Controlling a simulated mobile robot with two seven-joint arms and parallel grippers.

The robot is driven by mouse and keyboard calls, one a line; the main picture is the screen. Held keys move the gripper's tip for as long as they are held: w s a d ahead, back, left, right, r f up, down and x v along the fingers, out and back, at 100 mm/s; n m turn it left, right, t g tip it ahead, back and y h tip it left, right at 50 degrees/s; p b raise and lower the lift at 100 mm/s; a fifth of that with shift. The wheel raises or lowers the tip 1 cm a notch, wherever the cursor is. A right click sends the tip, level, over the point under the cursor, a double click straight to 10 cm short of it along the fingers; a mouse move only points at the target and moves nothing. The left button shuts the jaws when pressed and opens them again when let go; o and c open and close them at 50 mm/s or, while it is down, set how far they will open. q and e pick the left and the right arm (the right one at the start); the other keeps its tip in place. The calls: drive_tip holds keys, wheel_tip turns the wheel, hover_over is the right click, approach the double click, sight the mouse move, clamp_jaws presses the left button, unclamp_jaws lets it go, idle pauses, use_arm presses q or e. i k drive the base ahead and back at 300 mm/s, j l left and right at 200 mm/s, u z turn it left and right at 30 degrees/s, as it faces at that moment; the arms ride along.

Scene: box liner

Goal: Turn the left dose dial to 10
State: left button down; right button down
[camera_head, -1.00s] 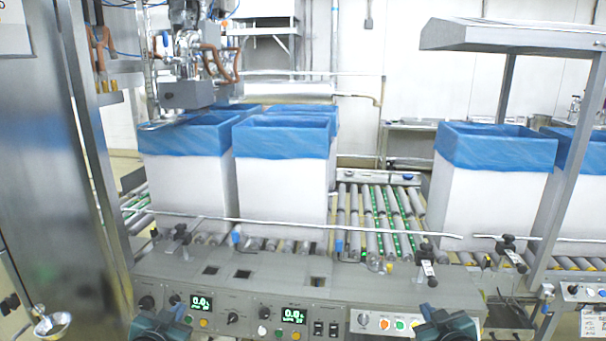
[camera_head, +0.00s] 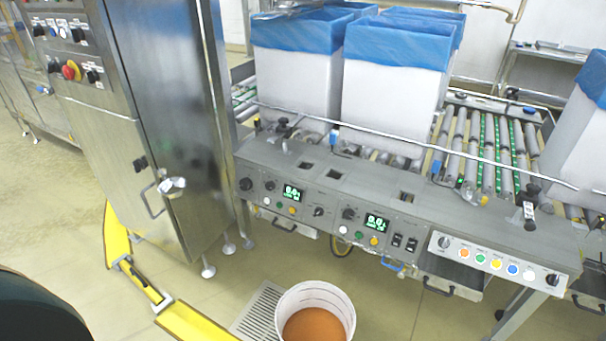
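The control panel (camera_head: 330,217) runs along the front of the conveyor in the head view. Its left green display (camera_head: 292,193) has a black knob (camera_head: 269,186) just to its left and another black knob (camera_head: 318,211) to its right. A larger black knob (camera_head: 246,184) sits at the panel's left end. No label tells me surely which is the left dose dial. The display digits and the knob pointers are too small to read surely. A second green display (camera_head: 376,222) has a black knob (camera_head: 348,214) to its left. Neither gripper is in view.
White boxes with blue liners (camera_head: 392,95) stand on the roller conveyor (camera_head: 490,140). A steel cabinet (camera_head: 165,90) stands left of the panel. A white bucket (camera_head: 340,296) with orange-brown contents stands on the floor in front. Yellow floor barriers (camera_head: 190,322) lie left of it.

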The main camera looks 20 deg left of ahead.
sight(270, 186)
drive_tip(key=j+z, duration=0.45)
drive_tip(key=j, duration=0.15)
drive_tip(key=j+z, duration=0.4)
drive_tip(key=j, duration=0.25)
